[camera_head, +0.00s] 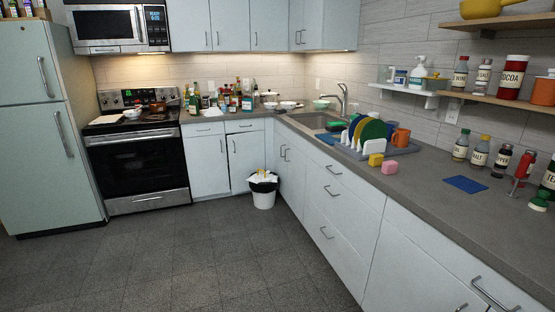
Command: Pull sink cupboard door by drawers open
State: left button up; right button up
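The sink cupboard is under the sink (312,121) in the right-hand run of counter. Its door by the drawers (295,180) is pale blue-grey and looks shut, flush with the fronts beside it. Two upright metal handles stand close together near the top of the cupboard, and the door's handle (287,155) is the one nearer the drawers. The stack of drawers (345,215) is just to the right of this door, with several metal handles, and looks shut. Neither of my grippers shows in this view.
A white bin with a black liner (263,190) stands on the floor in the corner, left of the sink cupboard. The dark tiled floor (200,255) in front is clear. A dish rack with plates (367,130) stands on the counter. The stove (138,165) and fridge (45,120) are at left.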

aim_at(297, 161)
jog(key=i+j+u, duration=0.2)
jog(key=i, duration=0.7)
jog(key=i+l+u, duration=0.15)
jog(key=i, duration=0.8)
jog(key=i+l+u, duration=0.2)
jog(key=i, duration=0.7)
jog(key=j, duration=0.1)
